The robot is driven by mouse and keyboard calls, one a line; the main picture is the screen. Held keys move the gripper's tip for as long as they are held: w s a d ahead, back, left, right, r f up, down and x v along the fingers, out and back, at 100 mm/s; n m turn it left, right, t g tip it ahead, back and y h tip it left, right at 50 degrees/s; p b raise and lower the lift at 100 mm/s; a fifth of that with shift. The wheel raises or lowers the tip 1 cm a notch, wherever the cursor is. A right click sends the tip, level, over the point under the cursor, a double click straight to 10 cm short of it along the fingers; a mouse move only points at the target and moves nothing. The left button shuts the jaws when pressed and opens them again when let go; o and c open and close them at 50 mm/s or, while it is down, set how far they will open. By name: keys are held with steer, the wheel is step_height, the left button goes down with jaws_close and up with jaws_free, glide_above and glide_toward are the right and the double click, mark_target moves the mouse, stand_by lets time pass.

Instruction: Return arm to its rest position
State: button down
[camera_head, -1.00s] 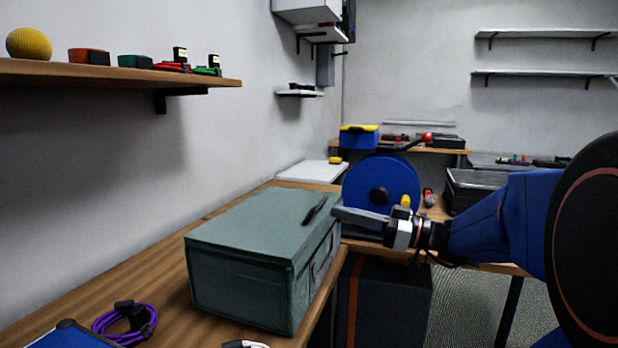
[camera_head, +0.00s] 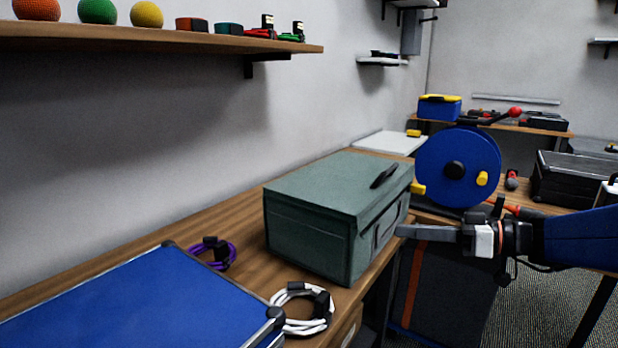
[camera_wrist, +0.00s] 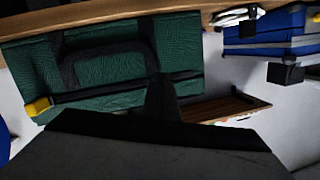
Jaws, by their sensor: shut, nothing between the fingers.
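My gripper (camera_head: 402,231) is in the right half of the head view, its fingers together and pointing left. It is empty and held in front of the green box's right side, over the bench's edge. Whether it touches the box cannot be told. The closed green box (camera_head: 310,205) stands on the wooden bench (camera_head: 185,235). In the wrist view, the green box (camera_wrist: 120,62) fills the upper left, with its dark handle showing. The dark gripper body covers the lower part of that view.
A blue case (camera_head: 130,305), a purple cable coil (camera_head: 230,256) and a white cable coil (camera_head: 322,322) lie on the bench. A blue reel (camera_head: 440,165) stands behind my gripper. A shelf (camera_head: 150,40) with balls is at upper left. A black case (camera_head: 575,180) is at right.

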steer(key=s+a+f+m+g+h, duration=0.4)
steer(key=s+f+g+h, duration=0.15)
steer(key=s+f, duration=0.6)
steer(key=s+d+f+m+t+h, duration=0.3)
steer(key=s+d+m+h, duration=0.2)
steer(key=d+h, duration=0.4)
steer(key=shift+s+d+f, duration=0.35)
steer(key=shift+s+d, duration=0.2)
steer(key=shift+d, duration=0.1)
